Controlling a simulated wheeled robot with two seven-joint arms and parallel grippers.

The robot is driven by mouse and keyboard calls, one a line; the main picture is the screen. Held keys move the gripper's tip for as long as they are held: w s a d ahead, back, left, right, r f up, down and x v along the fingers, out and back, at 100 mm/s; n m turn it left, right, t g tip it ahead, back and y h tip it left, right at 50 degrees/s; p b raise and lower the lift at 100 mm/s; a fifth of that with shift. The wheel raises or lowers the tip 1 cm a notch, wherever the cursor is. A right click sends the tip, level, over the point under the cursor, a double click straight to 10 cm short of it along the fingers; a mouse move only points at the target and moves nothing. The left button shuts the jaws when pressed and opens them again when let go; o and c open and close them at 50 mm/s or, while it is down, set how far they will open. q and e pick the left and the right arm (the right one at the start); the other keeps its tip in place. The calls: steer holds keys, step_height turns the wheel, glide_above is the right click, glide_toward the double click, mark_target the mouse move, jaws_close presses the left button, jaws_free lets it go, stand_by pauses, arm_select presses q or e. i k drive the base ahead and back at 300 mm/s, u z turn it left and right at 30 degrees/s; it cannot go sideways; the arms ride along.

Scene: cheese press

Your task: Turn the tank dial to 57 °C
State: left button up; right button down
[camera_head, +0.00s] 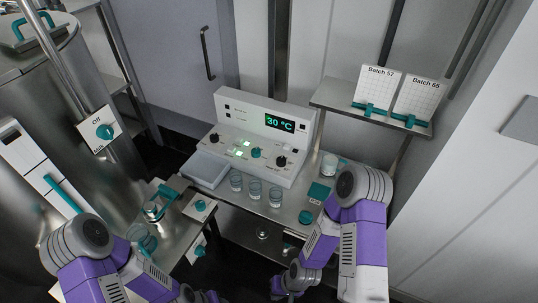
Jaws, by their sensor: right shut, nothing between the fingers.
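A grey-white control box (262,108) on the bench has a green display (280,123) reading 30 °C. My right gripper (281,289) is low at the bottom edge, shut and empty, well away from the dial. My left arm is at the lower left, below the dial; its gripper fingers do not show.
Several glass beakers (255,189) stand before the box. The box carries a teal knob (256,152) and black knobs. A small side table (176,230) with teal-handled parts stands by the tank.

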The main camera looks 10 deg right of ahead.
mark_target(281, 160)
steer(key=u, duration=0.05)
steer(key=i, duration=1.05)
steer(key=z, duration=2.3)
